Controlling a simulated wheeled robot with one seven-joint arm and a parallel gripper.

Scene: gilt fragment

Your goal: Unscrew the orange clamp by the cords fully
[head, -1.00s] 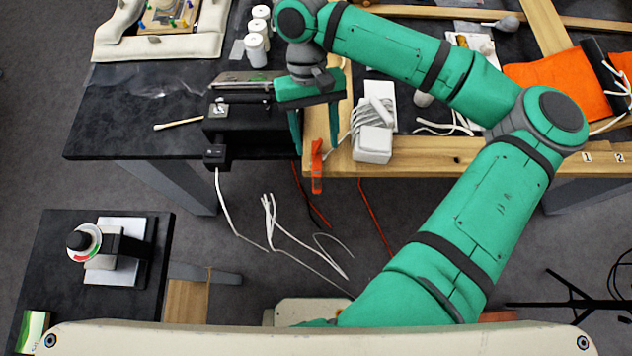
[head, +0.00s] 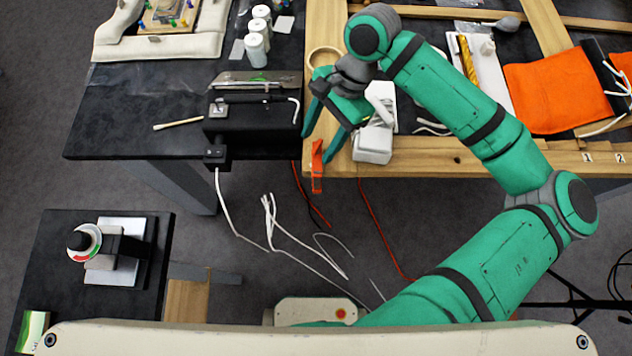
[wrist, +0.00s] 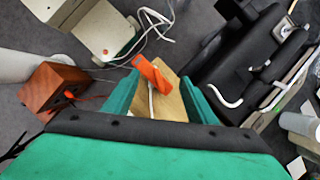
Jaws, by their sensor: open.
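The orange clamp (head: 317,167) is fixed on the front edge of the wooden table, beside a white plug block. It also shows in the wrist view (wrist: 152,74), between the two green fingers. My gripper (head: 325,147) is open above and around the clamp's place in the head view, with one finger to its left and one to its right. In the wrist view, my gripper (wrist: 160,95) has empty space between its fingers and the clamp lies beyond or between them; I cannot tell if either touches. White cords (head: 268,215) hang to the floor at the lower left.
A black device (head: 250,125) stands on the dark table just left of the clamp. The white block (head: 372,145) is close on the right. White bottles (head: 256,45) stand farther back. An orange cloth (head: 555,88) lies at the right.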

